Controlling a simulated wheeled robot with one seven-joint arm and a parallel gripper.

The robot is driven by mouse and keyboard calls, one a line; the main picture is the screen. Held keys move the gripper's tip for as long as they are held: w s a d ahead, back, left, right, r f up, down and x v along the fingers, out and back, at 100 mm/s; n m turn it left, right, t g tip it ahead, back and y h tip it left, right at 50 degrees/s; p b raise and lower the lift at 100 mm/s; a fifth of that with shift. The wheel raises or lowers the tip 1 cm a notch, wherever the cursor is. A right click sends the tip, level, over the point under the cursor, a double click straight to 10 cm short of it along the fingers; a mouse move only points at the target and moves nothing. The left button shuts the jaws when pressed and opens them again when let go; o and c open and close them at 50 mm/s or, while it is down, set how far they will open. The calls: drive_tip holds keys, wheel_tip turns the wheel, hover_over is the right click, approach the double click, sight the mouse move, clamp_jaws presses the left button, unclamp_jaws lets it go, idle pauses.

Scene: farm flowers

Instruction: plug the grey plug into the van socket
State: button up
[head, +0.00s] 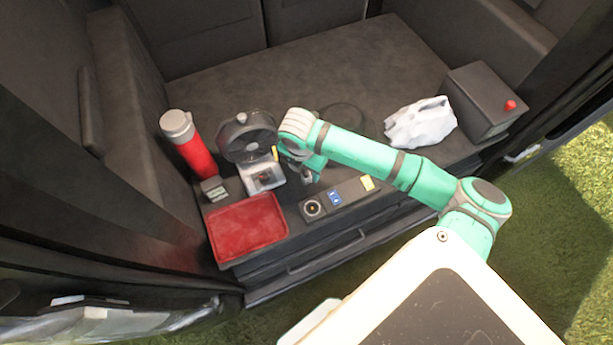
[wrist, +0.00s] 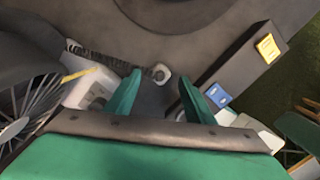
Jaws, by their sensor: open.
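The grey plug (wrist: 161,73) shows in the wrist view as a small pale piece at the end of a dark ribbed cord. It lies beyond and between my open fingertips, apart from both. My gripper (wrist: 160,92) has two green fingers spread with nothing between them. In the head view my gripper (head: 310,170) is low over the van deck, behind the socket strip, partly hidden by its own wrist. The van socket (head: 313,208) is a round black socket with a pale ring, at the left end of a dark strip. I cannot make out the socket in the wrist view.
The strip also carries a blue part (head: 334,198) and a yellow part (head: 367,183). A fan (head: 247,140), red flask (head: 185,140) and red tray (head: 246,226) stand left. A white bag (head: 420,122) and dark box (head: 484,100) are right. The deck (head: 330,60) behind is clear.

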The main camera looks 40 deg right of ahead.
sight(306, 174)
drive_tip(key=f, duration=0.4)
drive_tip(key=shift+d, duration=0.25)
drive_tip(key=shift+r, duration=0.1)
drive_tip(key=c, duration=1.1)
drive_tip(key=shift+r, duration=0.1)
drive_tip(key=shift+w+r, duration=0.1)
drive_tip(key=shift+r, duration=0.45)
drive_tip(key=s+a+r, duration=0.3)
drive_tip(key=r, duration=0.1)
drive_tip(key=s+a+r, duration=0.3)
drive_tip(key=a, duration=0.1)
drive_tip(key=s+a+r, duration=0.3)
drive_tip(key=r, duration=0.1)
drive_tip(key=shift+a+r, duration=0.35)
